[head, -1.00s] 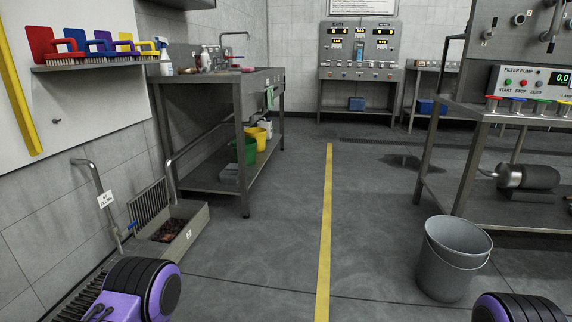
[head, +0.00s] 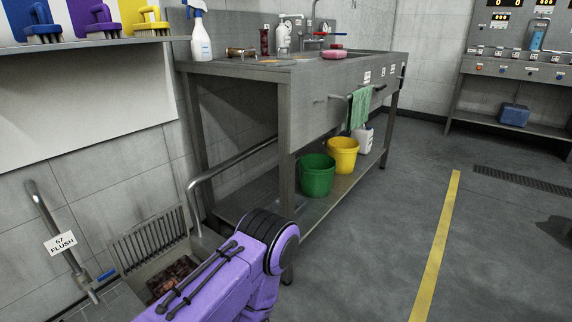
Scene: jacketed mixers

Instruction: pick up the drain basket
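The floor drain box (head: 201,243) is at the lower left by the wall, partly hidden behind my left arm. Inside it is a dark basket-like insert with reddish-brown lumps (head: 172,276); I take this as the drain basket, but its rim and any handle are not clear. A slotted grate (head: 148,240) leans on the wall behind the box. My purple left arm reaches in from the bottom edge, in front of the box's right part. Neither gripper is in view.
A steel sink bench (head: 310,85) stands just beyond the drain, with green (head: 317,178) and yellow (head: 343,156) buckets on its lower shelf. A bent pipe (head: 220,172) and a flush pipe (head: 55,230) rise near the drain.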

